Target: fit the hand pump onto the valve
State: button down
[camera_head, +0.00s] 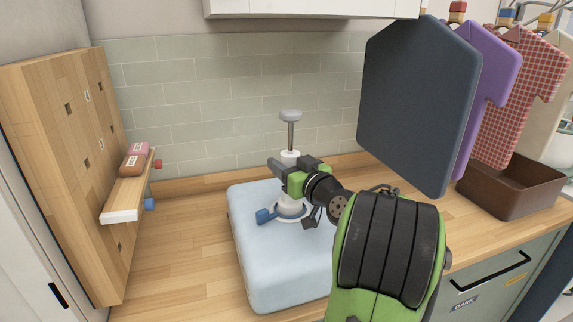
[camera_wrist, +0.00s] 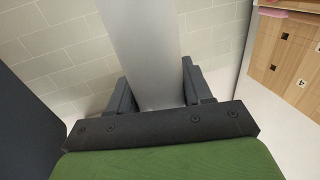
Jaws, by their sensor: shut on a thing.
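The hand pump (camera_head: 291,116) stands upright, with a pale grey knob on a metal rod above a white body. My gripper (camera_head: 279,168) is shut on the pump's body, and in the wrist view the grey cylinder (camera_wrist: 144,50) runs up between the fingers. The pump's lower end is over a light blue, puffed block-like bag (camera_head: 262,265) on the counter. A pale round valve fitting (camera_head: 291,209) with a blue lever or cap (camera_head: 265,216) shows on the bag's top. My gripper and arm partly hide where pump and valve meet, so I cannot tell whether they are joined.
A wooden pegboard (camera_head: 75,170) with a small shelf (camera_head: 126,200) stands at the left. Hanging garments, the nearest a dark board-like one (camera_head: 415,105), and a brown bin (camera_head: 510,190) are at the right. A cabinet (camera_head: 310,8) overhangs the tiled wall. The counter (camera_head: 180,255) left of the bag is clear.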

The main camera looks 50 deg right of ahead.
jog(key=shift+f, duration=0.15)
dwell(0.6)
grip_release()
jog(key=shift+r+p, duration=1.95)
jog(key=shift+r, duration=1.6)
